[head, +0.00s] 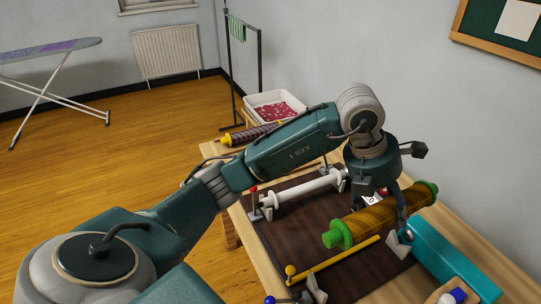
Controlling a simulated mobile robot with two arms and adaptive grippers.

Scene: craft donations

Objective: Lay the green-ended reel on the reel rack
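The green-ended reel (367,220) has a gold-brown wound body and a green flange at each end. It lies slantwise above the dark brown mat, near the table's right side. My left gripper (393,211) reaches over it from above, with one dark finger across its near side; the other finger is mostly hidden. It appears shut on the reel. The reel rack has pale notched supports (317,288) on the mat; another support (398,244) shows beyond the reel's near side. A white reel (302,190) lies across the far supports. My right gripper is out of view.
A yellow rod (335,258) crosses the mat, near a yellow-ball marker (290,270). A red-ball post (253,189) stands at the far left. A teal box (452,268) is on the right. A yellow-ended reel (250,133) and white bin (250,108) are behind.

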